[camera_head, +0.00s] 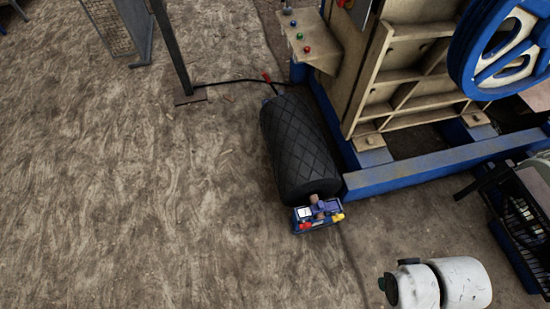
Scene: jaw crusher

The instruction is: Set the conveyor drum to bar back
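The conveyor drum (297,148) is a black roller with a diamond-pattern surface. It lies on the ground left of the crusher frame, its long axis running from upper left to lower right. At its near end sits a small blue block (318,213) with white, red and yellow parts. At its far end a small red-tipped piece (267,77) sticks up, where a thin dark bar (232,82) runs left toward a post. I cannot tell how the bar joins the drum.
The crusher's beige body (405,75) stands on a blue base frame (440,165), with a blue wheel (500,50) at upper right. A bracket with coloured buttons (307,48) is above the drum. A dark post (172,50) stands upper left. The ground left of the drum is clear.

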